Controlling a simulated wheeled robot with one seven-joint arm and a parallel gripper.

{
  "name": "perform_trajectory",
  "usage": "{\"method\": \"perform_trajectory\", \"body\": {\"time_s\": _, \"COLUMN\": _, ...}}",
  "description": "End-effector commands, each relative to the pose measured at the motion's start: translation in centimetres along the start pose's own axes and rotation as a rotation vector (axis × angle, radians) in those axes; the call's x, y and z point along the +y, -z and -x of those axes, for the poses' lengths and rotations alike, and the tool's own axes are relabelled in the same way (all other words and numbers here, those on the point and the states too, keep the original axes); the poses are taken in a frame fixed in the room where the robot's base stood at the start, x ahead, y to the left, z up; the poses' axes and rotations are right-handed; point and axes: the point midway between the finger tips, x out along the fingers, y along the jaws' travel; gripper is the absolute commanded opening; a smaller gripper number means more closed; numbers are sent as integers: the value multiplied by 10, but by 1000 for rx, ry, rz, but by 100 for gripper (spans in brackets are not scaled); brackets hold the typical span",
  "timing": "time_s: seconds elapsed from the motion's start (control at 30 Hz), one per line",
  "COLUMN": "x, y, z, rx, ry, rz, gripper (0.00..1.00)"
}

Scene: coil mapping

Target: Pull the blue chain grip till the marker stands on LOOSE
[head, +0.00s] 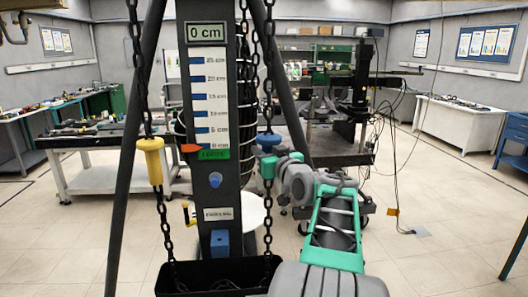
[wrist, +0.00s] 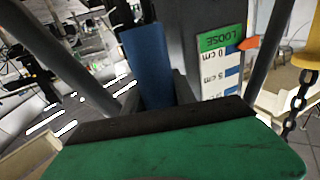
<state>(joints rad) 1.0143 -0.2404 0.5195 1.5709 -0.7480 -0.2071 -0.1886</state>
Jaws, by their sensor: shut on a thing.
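The blue chain grip (head: 268,140) hangs on the right chain. My gripper (head: 268,163) is shut on it from the right. In the wrist view the blue grip (wrist: 147,62) stands between the dark fingers (wrist: 157,98), which hide its lower part in the picture. The orange marker (head: 191,148) points at the scale (head: 209,100) beside the 0 cm line, at the edge of the green LOOSE label (head: 213,154). The wrist view shows the marker (wrist: 249,43) at the border of the LOOSE label (wrist: 220,39) and 0 cm. The display (head: 206,32) reads 0 cm.
A yellow grip (head: 152,160) hangs on the left chain. Dark tripod legs (head: 135,140) flank the column. A black bin (head: 215,277) stands below the chains. Workbenches (head: 110,140) line the room, and the floor at right is mostly clear.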

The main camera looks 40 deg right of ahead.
Motion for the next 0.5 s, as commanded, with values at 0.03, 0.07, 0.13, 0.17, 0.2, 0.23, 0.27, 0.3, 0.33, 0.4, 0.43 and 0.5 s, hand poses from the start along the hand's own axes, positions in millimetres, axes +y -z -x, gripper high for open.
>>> {"method": "perform_trajectory", "body": {"time_s": 0.03, "x": 0, "y": 0, "z": 0, "rx": 0, "ry": 1, "rz": 0, "gripper": 0}}
{"method": "perform_trajectory", "body": {"time_s": 0.07, "x": 0, "y": 0, "z": 0, "rx": 0, "ry": 1, "rz": 0, "gripper": 0}}
{"method": "perform_trajectory", "body": {"time_s": 0.13, "x": 0, "y": 0, "z": 0, "rx": 0, "ry": 1, "rz": 0, "gripper": 0}}
{"method": "perform_trajectory", "body": {"time_s": 0.17, "x": 0, "y": 0, "z": 0, "rx": 0, "ry": 1, "rz": 0, "gripper": 0}}
{"method": "perform_trajectory", "body": {"time_s": 0.2, "x": 0, "y": 0, "z": 0, "rx": 0, "ry": 1, "rz": 0, "gripper": 0}}
{"method": "perform_trajectory", "body": {"time_s": 0.23, "x": 0, "y": 0, "z": 0, "rx": 0, "ry": 1, "rz": 0, "gripper": 0}}
{"method": "perform_trajectory", "body": {"time_s": 0.27, "x": 0, "y": 0, "z": 0, "rx": 0, "ry": 1, "rz": 0, "gripper": 0}}
{"method": "perform_trajectory", "body": {"time_s": 0.3, "x": 0, "y": 0, "z": 0, "rx": 0, "ry": 1, "rz": 0, "gripper": 0}}
{"method": "perform_trajectory", "body": {"time_s": 0.33, "x": 0, "y": 0, "z": 0, "rx": 0, "ry": 1, "rz": 0, "gripper": 0}}
{"method": "perform_trajectory", "body": {"time_s": 0.4, "x": 0, "y": 0, "z": 0, "rx": 0, "ry": 1, "rz": 0, "gripper": 0}}
{"method": "perform_trajectory", "body": {"time_s": 0.43, "x": 0, "y": -1, "z": 0, "rx": 0, "ry": 1, "rz": 0, "gripper": 0}}
{"method": "perform_trajectory", "body": {"time_s": 0.5, "x": 0, "y": -4, "z": 0, "rx": 0, "ry": 1, "rz": 0, "gripper": 0}}
